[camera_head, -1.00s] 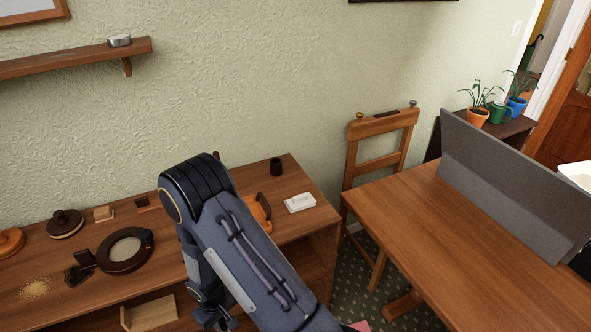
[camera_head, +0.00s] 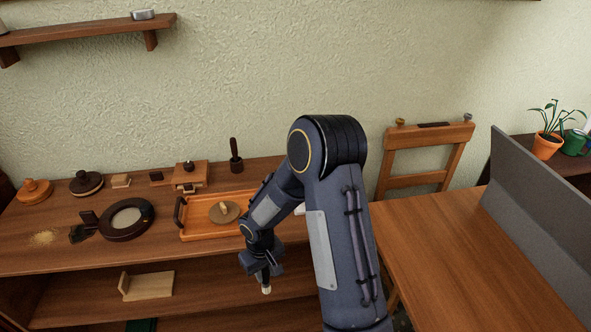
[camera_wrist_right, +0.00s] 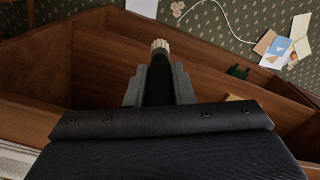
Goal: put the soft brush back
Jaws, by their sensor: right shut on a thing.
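My right gripper (camera_head: 262,270) hangs in front of the lower shelf, below the front edge of the wooden console top (camera_head: 185,258). It is shut on a slim dark thing with a pale tip, which looks like the soft brush (camera_head: 266,289). In the right wrist view the brush (camera_wrist_right: 160,46) sticks out beyond the fingers, its pale, ribbed end outward and its dark part between the fingers (camera_wrist_right: 160,88). The rest of it is hidden by the gripper. My left gripper is not in view.
On the console top are an orange tray (camera_head: 200,233) with a round brown piece, a dark ring (camera_head: 126,220), a wooden block (camera_head: 190,174) and a dark cup-like thing with an upright handle (camera_head: 236,160). A wooden bracket (camera_head: 148,285) lies on the lower shelf. My arm hides the console's right end.

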